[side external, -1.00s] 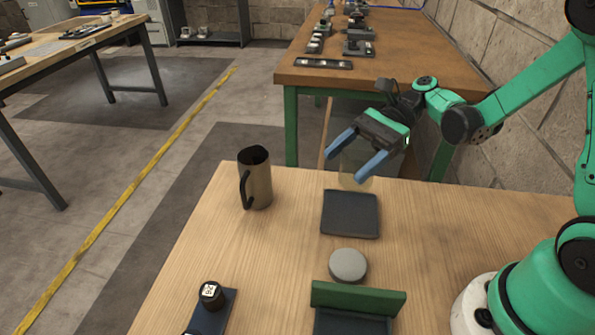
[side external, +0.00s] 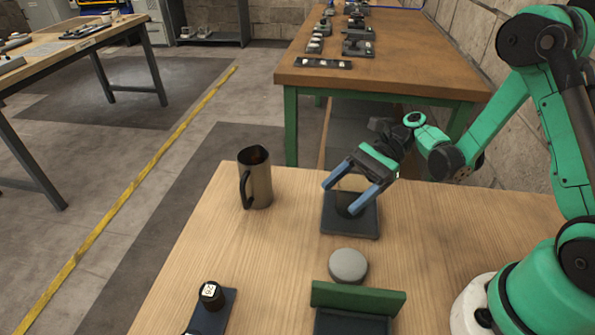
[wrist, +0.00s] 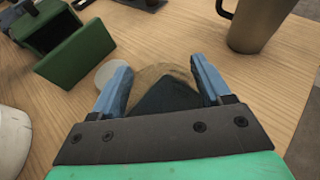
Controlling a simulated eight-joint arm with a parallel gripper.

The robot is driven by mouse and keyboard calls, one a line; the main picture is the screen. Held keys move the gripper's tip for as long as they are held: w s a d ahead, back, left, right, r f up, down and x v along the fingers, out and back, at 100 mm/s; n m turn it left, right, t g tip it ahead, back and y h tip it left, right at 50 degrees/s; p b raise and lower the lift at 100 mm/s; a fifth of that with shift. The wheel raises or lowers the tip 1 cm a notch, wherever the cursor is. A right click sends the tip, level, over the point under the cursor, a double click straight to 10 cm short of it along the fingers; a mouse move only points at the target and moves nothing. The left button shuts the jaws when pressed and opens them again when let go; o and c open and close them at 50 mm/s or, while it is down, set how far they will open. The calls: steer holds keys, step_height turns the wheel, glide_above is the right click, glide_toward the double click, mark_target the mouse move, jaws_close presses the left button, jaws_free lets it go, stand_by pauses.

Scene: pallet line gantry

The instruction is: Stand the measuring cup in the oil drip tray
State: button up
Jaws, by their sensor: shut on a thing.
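My gripper (side external: 340,198) is over the oil drip tray, a dark, flat, square tray (side external: 350,229) on the wooden table. It is shut on the measuring cup, a see-through, faintly brownish cup that shows between the fingers in the wrist view (wrist: 165,73). In the side view the cup is hard to make out; a dark round patch shows between the fingers above the tray. The tray's dark surface shows through or below the cup in the wrist view. I cannot tell whether the cup's base touches the tray.
A metal jug (side external: 256,180) with a black handle stands left of the tray. A pale grey round disc (side external: 348,265) lies in front of it. A green-walled holder (side external: 358,298) and a small black labelled item (side external: 211,295) are nearer. Table between jug and tray is clear.

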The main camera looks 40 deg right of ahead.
steer(key=o, duration=1.4)
steer(key=shift+c, duration=0.2)
steer(key=shift+v, duration=1.35)
step_height(320, 180, up, 7)
